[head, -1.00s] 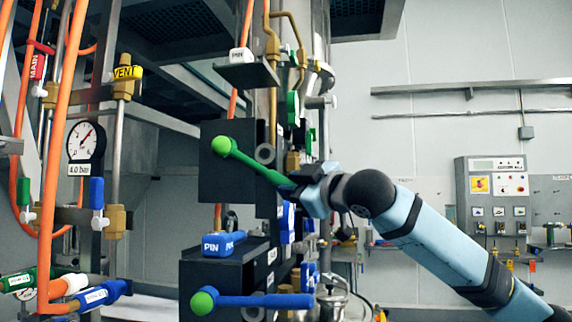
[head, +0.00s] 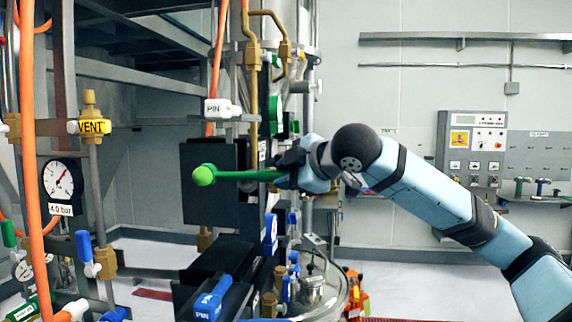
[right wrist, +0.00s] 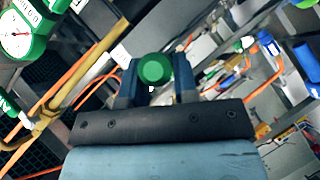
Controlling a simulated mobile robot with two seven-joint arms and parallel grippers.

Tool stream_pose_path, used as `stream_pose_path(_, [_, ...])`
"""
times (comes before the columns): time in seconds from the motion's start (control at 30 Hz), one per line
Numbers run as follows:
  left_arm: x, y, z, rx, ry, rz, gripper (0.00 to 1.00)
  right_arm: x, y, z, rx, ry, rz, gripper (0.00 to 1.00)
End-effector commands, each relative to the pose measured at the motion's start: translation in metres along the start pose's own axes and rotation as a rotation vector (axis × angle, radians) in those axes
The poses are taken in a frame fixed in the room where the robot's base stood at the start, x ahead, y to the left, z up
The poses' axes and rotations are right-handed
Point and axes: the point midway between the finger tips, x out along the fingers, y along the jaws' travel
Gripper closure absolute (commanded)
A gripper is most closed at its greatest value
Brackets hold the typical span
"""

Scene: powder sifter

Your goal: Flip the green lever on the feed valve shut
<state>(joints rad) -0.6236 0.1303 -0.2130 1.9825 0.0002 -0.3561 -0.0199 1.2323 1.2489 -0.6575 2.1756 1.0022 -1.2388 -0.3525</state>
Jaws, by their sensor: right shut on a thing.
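The green lever (head: 240,175) with its round green knob (head: 204,175) points left from the feed valve and lies nearly level in the head view. My right gripper (head: 285,172) is shut on the lever near its right end, away from the knob. In the right wrist view, a round green end (right wrist: 155,69) shows between the two fingers of my right gripper (right wrist: 157,82). The valve body behind the gripper is mostly hidden. My left gripper is not in view.
A dark square plate (head: 207,200) stands behind the lever. Blue-handled valves (head: 212,298) and a lidded steel vessel (head: 315,290) are below. A gauge (head: 60,180) and orange hoses are at left. A grey control panel (head: 475,145) hangs on the back wall.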

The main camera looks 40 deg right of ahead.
Motion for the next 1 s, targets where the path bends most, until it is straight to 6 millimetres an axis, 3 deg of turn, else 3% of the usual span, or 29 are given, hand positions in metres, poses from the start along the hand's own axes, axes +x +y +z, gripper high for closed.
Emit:
stream_pose_path(0.2, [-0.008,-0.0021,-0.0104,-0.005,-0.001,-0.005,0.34,-0.0042,0.0113,-0.0062,-0.031,-0.031,-0.035,1.0])
stream_pose_path(0.77, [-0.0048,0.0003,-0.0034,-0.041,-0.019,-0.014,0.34,-0.0053,0.0148,-0.007,-0.045,-0.046,-0.046,1.0])
stream_pose_path(0.8, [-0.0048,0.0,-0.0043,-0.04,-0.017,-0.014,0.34,-0.0054,0.015,-0.007,-0.044,-0.046,-0.045,0.68])
stream_pose_path(0.9, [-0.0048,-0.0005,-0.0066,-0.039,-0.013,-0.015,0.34,-0.0053,0.0146,-0.007,-0.044,-0.046,-0.046,0.47])
stream_pose_path(1.0, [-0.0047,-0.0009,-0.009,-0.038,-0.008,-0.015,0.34,-0.0049,0.0137,-0.007,-0.044,-0.046,-0.048,0.47])
